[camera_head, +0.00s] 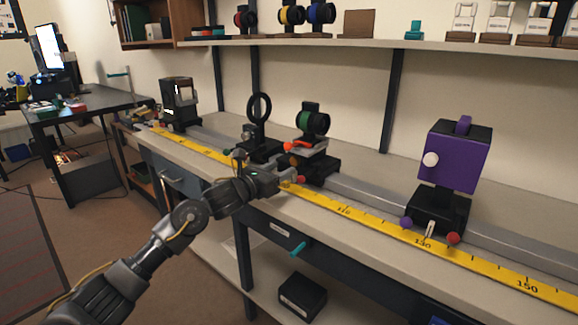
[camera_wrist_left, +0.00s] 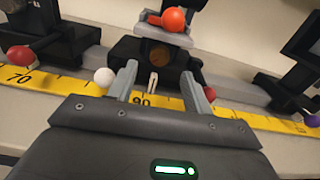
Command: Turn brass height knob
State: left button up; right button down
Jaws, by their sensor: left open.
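In the left wrist view, a round brownish brass knob (camera_wrist_left: 160,57) sits on the front of a black carriage (camera_wrist_left: 128,50), below a grey plate. My left gripper (camera_wrist_left: 158,90) is open, its two grey fingers apart, with the knob just beyond and between them; nothing is seen between the tips. In the head view my left gripper (camera_head: 286,178) reaches the front of the carriage (camera_head: 318,167) that bears a green-banded lens holder (camera_head: 313,121). My right gripper is not in view.
An orange knob (camera_wrist_left: 173,20) stands above the brass one, and a white knob (camera_wrist_left: 104,77) is close by the left finger. A yellow ruler (camera_head: 398,233) runs along the bench front. A ring holder (camera_head: 259,108) and a purple box (camera_head: 455,155) stand along the rail.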

aim_at(293, 162)
pick_arm(q)
jog(key=shift+x, duration=2.35)
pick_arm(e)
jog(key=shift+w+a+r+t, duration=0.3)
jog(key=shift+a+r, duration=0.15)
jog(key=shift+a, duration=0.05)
pick_arm(q)
jog(key=c, duration=1)
jog(key=shift+o, duration=0.2)
jog(key=m+b, duration=0.1)
jog(key=b, duration=0.1)
jog(key=shift+f+m+b, duration=0.1)
jog(key=shift+m+b, duration=0.2)
jog(key=shift+m, duration=0.1)
jog(key=shift+m+b, duration=1.15)
jog(key=shift+m, duration=0.05)
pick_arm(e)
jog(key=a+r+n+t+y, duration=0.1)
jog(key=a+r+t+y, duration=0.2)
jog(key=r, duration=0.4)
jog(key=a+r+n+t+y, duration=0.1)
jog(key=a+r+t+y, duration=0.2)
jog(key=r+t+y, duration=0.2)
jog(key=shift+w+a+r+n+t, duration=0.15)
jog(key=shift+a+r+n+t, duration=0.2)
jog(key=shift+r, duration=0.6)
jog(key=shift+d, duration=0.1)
pick_arm(q)
jog(key=o, duration=1)
jog(key=shift+c, duration=0.2)
